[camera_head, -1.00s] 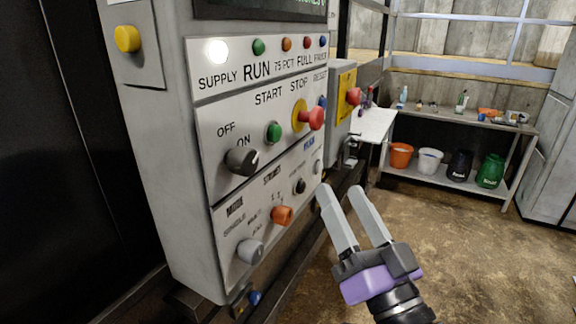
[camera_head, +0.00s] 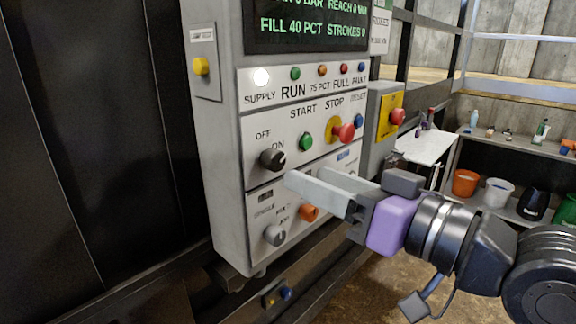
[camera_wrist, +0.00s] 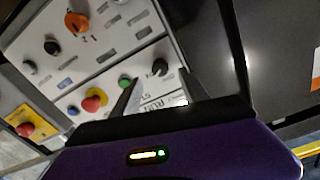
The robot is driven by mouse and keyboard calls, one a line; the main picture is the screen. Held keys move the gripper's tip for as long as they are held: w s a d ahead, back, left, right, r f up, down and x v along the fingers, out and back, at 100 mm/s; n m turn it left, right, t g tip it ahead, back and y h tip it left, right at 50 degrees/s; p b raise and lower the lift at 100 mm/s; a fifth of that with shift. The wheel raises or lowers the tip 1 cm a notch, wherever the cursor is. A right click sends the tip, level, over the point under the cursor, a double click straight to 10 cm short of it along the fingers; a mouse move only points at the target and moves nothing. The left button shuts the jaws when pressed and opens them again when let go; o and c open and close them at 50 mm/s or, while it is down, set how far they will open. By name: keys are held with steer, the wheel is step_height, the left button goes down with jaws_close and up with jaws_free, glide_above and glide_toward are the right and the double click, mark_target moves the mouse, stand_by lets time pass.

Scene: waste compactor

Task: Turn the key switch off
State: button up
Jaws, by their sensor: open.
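The key switch, a dark rotary knob (camera_head: 272,159), is on the grey control panel (camera_head: 258,205) below the OFF and ON labels. A light mark shows on its right side; its exact setting is hard to tell. My gripper (camera_head: 303,178) is open and empty, in front of the panel, to the right of and slightly below the knob in the head view. In the wrist view the knob (camera_wrist: 160,67) shows in the gap between the two fingertips (camera_wrist: 160,77), farther off, with no visible contact.
The green START button (camera_head: 306,141) and red STOP button (camera_head: 344,132) are right of the knob. A grey selector (camera_head: 275,235) and an orange selector (camera_head: 309,213) are below. The white supply lamp (camera_head: 261,77) is lit.

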mark_target(279, 164)
steer(key=p+x, duration=0.2)
steer(key=x, duration=0.5)
steer(key=shift+w+a, duration=0.15)
steer(key=shift+w, duration=0.05)
steer(key=shift+c, duration=0.4)
jaws_close()
